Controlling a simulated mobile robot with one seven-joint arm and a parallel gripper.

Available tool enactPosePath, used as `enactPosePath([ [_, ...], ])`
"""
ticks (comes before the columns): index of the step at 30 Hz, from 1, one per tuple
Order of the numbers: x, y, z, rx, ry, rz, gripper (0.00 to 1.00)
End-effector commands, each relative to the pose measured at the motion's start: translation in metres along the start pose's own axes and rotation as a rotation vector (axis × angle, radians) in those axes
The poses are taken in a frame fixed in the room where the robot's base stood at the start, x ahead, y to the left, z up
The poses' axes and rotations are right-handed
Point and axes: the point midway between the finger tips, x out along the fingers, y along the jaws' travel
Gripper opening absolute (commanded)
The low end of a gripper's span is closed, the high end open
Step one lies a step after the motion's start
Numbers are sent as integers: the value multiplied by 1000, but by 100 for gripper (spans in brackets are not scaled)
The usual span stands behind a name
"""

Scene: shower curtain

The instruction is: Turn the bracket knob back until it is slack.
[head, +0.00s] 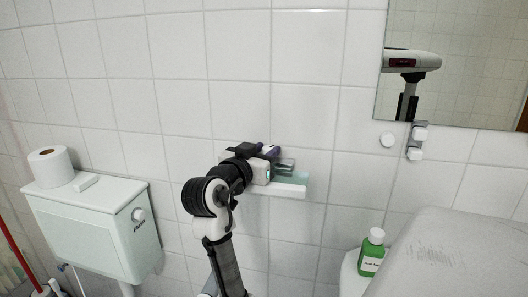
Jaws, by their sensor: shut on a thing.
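My gripper (280,162) is at the tiled wall in the middle of the head view, at a small pale green and white bracket or shelf (290,188). My arm reaches up to it from below. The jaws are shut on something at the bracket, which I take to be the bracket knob. The knob itself is hidden by the gripper, so its turn and tightness cannot be seen. A small dark blue-purple part (271,150) shows just behind the gripper.
A cistern (90,225) with a toilet roll (50,167) on it stands at left. A green bottle (371,255) stands at lower right beside a pale rounded surface (440,255). A mirror (470,75) and a wall fitting with white knobs (416,142) are at upper right.

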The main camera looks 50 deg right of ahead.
Motion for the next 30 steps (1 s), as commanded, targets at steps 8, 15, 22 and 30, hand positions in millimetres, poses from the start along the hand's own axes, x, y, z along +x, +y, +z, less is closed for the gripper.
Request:
enactPosePath([
  [8,1,5,0,2,-6,-192,9],
  [15,2,8,1,0,-6,-340,9],
  [22,2,9,1,-1,-1,-390,9],
  [30,2,9,1,-1,-1,-389,33],
])
